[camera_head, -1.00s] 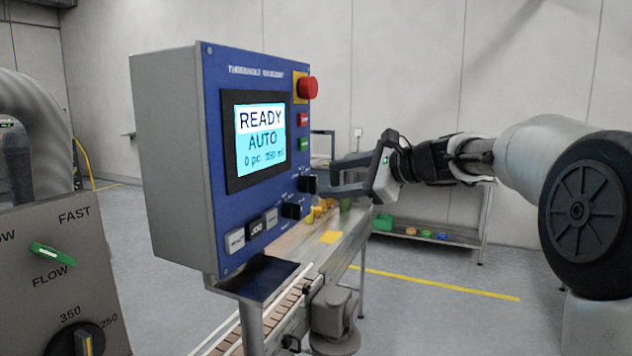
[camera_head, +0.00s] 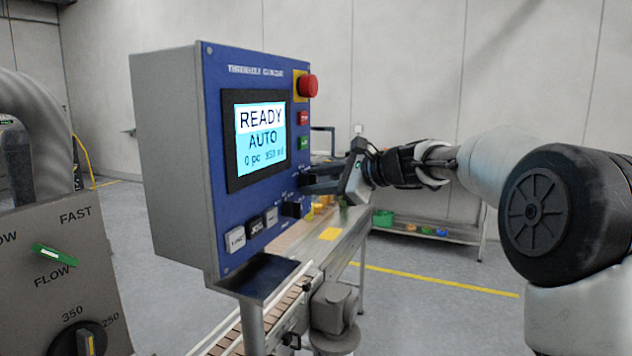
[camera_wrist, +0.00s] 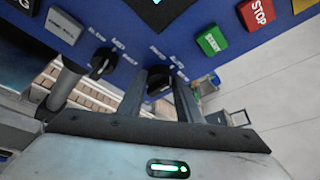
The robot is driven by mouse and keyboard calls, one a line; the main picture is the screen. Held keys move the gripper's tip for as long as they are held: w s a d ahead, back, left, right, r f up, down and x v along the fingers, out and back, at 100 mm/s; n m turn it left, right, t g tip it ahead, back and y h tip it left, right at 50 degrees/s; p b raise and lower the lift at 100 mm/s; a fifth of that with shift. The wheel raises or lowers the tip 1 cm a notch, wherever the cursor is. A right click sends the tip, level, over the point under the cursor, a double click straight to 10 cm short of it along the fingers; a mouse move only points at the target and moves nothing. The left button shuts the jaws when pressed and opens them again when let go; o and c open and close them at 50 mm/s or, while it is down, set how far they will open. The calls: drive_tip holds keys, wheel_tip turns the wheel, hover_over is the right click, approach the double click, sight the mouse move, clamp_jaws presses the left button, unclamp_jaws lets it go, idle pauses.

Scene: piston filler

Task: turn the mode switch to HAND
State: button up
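The blue control panel (camera_head: 214,180) stands left of centre and its screen (camera_head: 260,141) reads READY, AUTO. Two black rotary knobs sit low on its right side. The lower knob (camera_head: 291,209) is clear of my gripper and shows left of it in the wrist view (camera_wrist: 103,63). The upper knob (camera_wrist: 160,80) lies between my fingertips in the wrist view; its small labels are too blurred to read. My gripper (camera_head: 312,178) reaches the panel from the right with its fingers apart, one on each side of that knob. Whether they touch it cannot be told.
A red emergency button (camera_head: 308,86), a red STOP button (camera_wrist: 256,12) and a green button (camera_wrist: 211,41) sit above the knobs. Push buttons (camera_head: 254,226) lie below. A conveyor (camera_head: 300,290) runs beneath the panel. A grey box with a green FLOW lever (camera_head: 53,255) stands at left.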

drive_tip(key=shift+f+b, duration=0.15)
drive_tip(key=shift+b, duration=0.45)
drive_tip(key=n+t+b, duration=0.1)
drive_tip(key=n+b, duration=0.1)
drive_tip(key=b, duration=0.4)
drive_tip(key=n+t+b, duration=0.1)
drive_tip(key=n+b, duration=0.1)
drive_tip(key=b, duration=0.5)
drive_tip(key=f+n+t+b, duration=0.1)
drive_tip(key=n+b, duration=0.2)
drive_tip(key=b, duration=0.3)
drive_tip(key=shift+s+a+y, duration=0.1)
drive_tip(key=shift+s+y, duration=0.1)
drive_tip(key=shift+y, duration=0.2)
drive_tip(key=shift+r+t+b, duration=0.2)
drive_tip(key=shift+t+b, duration=0.1)
drive_tip(key=shift+b, duration=0.1)
drive_tip(key=o, duration=1.1)
drive_tip(key=shift+c, duration=0.2)
